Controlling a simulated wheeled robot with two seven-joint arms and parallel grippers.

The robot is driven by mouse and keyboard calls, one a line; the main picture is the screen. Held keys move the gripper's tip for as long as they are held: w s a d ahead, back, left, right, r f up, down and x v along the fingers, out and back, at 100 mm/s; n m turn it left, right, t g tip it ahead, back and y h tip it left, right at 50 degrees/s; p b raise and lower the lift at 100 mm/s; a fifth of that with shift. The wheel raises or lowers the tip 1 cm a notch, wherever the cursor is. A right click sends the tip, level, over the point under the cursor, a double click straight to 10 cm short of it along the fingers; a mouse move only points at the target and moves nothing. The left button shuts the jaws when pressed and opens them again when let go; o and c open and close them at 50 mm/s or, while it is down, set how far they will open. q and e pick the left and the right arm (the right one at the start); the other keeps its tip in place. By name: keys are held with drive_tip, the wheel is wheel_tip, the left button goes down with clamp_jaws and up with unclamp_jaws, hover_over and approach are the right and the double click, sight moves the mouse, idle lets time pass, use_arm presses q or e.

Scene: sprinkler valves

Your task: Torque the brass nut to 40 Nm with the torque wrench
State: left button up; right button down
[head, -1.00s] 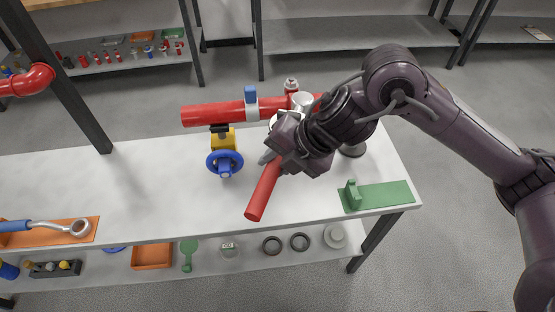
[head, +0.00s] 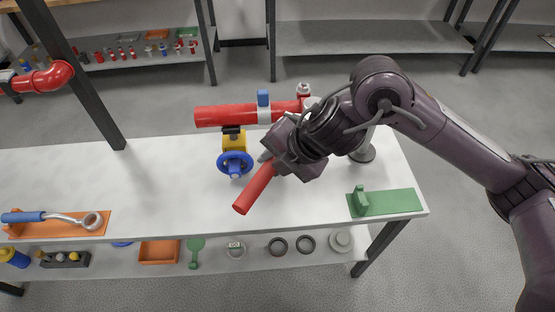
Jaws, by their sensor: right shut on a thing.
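My right gripper (head: 270,158) is shut on a red-handled tool (head: 257,188) above the table, just right of the blue handwheel. The handle slants down and left toward the front. The tool's head is hidden behind my gripper and wrist, so I cannot tell whether it touches a nut. A red pipe (head: 227,115) runs behind, with a yellow valve body (head: 234,142) and blue handwheel (head: 235,164) in front of it. I cannot make out the brass nut. A blue-handled ring wrench (head: 64,217) lies on an orange holder (head: 88,230) at the left. My left gripper is not in view.
A green holder (head: 395,202) with an upright block sits empty at the table's right end. The white table (head: 150,180) is clear at left centre. A lower shelf holds an orange tray (head: 160,252) and black rings. A dark post (head: 75,80) stands at left.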

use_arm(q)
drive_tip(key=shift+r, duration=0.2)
use_arm(e)
drive_tip(key=shift+w+a+r+m, duration=0.1)
drive_tip(key=shift+w+a+m, duration=0.15)
drive_tip(key=shift+a+m, duration=0.05)
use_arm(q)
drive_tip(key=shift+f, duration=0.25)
use_arm(e)
drive_tip(key=shift+s+d, duration=0.25)
drive_tip(key=shift+d, duration=0.15)
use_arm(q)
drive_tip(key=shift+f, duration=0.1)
use_arm(e)
drive_tip(key=shift+s+d+n, duration=0.15)
drive_tip(key=shift+d+n, duration=0.1)
drive_tip(key=shift+n, duration=0.25)
drive_tip(key=shift+r, duration=0.1)
